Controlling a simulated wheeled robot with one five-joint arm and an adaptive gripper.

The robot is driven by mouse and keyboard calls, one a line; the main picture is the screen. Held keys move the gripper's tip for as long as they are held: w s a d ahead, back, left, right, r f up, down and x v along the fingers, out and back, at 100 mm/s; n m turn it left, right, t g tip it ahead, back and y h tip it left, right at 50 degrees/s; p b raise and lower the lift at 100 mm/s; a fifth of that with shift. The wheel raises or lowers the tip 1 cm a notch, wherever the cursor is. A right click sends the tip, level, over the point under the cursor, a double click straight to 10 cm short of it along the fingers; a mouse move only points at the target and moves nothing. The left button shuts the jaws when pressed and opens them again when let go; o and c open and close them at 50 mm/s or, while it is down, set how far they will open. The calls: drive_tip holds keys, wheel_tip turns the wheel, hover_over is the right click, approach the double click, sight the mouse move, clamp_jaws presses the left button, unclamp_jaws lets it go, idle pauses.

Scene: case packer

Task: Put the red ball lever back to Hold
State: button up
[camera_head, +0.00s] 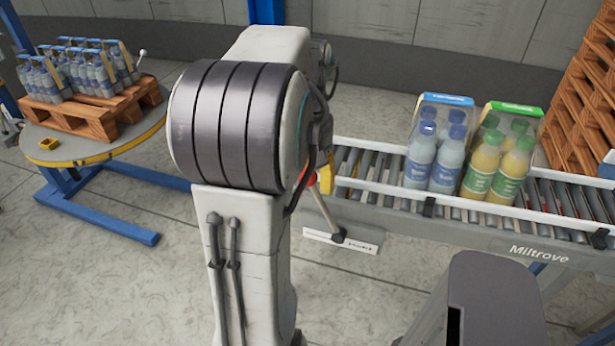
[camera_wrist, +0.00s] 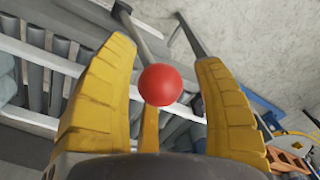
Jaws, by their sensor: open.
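The red ball (camera_wrist: 160,85) shows in the wrist view between the two yellow fingers of my gripper (camera_wrist: 164,54), with a gap on each side. My gripper is open and empty. The lever's grey rod (camera_wrist: 140,35) runs from the ball toward the upper left. In the head view the red ball (camera_head: 326,180) is mostly hidden by my arm, and one yellow finger (camera_head: 344,165) shows beside it. The rod (camera_head: 325,213) slants down to a pivot on a white label plate (camera_head: 358,246) at the conveyor's front. The plate's lettering is too small to read.
The roller conveyor (camera_head: 385,187) carries blue and yellow-green bottle packs (camera_head: 433,150) to the right of my gripper. A round table (camera_head: 95,150) with a pallet of bottles stands at the left. Stacked wooden pallets (camera_head: 580,110) stand at the far right.

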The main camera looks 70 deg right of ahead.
drive_tip(key=shift+c, duration=0.4)
clamp_jaws()
